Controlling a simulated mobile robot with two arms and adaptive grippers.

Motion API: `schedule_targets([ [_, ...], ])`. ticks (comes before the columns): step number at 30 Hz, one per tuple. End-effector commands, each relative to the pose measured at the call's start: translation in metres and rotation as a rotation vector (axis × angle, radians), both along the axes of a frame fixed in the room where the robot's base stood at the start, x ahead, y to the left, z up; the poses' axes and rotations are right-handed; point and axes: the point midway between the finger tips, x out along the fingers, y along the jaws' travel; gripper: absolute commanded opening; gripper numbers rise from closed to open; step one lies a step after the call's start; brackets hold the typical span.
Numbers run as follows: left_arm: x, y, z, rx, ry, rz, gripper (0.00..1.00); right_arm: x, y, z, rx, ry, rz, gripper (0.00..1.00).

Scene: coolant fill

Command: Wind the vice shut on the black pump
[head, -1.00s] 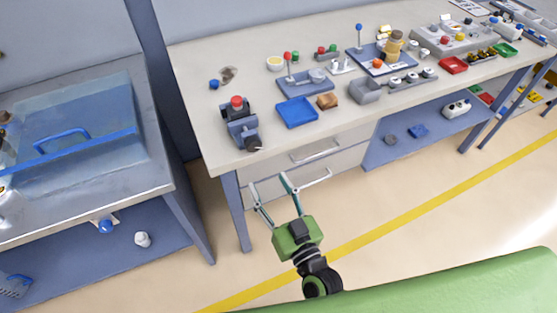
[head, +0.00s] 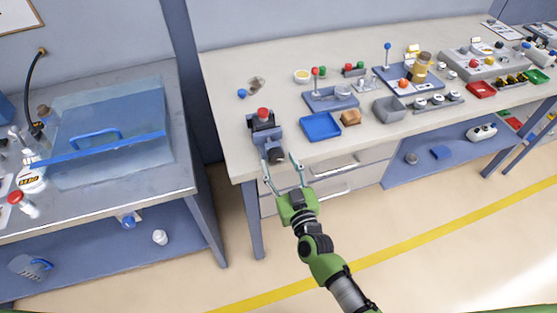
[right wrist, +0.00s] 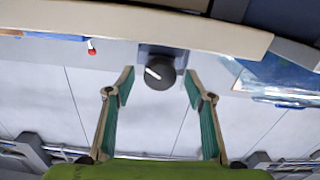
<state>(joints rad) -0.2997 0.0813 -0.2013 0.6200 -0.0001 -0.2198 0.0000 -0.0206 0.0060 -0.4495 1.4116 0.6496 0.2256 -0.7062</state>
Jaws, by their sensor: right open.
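The blue vice (head: 266,138) stands at the front left corner of the long bench. The black pump (head: 259,124) with a red top (head: 263,113) sits at the vice; whether the jaws touch it I cannot tell. The vice's dark round knob (head: 277,156) faces the bench front. In the right wrist view the knob (right wrist: 159,73) shows a white mark. My right gripper (head: 281,162) is open and empty just in front of the vice. In the right wrist view its fingertips (right wrist: 158,84) stand either side of the knob, apart from it. My left gripper is not in view.
A blue tray (head: 320,127) and a brown block (head: 350,118) lie right of the vice. A grey bin (head: 388,109) stands farther right. Drawers with handles (head: 335,167) are under the bench. A metal side bench (head: 110,195) is at the left.

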Motion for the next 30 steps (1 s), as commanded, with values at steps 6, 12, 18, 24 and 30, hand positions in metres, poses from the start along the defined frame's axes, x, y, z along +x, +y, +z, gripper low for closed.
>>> schedule_targets([
  [6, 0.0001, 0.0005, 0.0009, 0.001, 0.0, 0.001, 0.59, 0.0116, 0.0042, 0.0003, 0.0, 0.0, 0.001, 0.49],
  [12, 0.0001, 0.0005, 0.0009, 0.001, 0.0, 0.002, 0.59, 0.0121, 0.0044, 0.0, 0.0, 0.0, 0.0, 0.49],
  [18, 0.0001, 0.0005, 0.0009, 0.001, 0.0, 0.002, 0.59, 0.0121, 0.0042, 0.0001, 0.0, 0.0, 0.0, 0.13],
  [24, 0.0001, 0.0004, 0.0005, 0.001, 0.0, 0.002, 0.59, 0.012, 0.0042, -0.0001, 0.009, 0.003, 0.0, 0.11],
  [30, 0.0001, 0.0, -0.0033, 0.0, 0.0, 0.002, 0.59, 0.0119, 0.0045, -0.001, 0.142, 0.046, 0.0, 0.11],
])
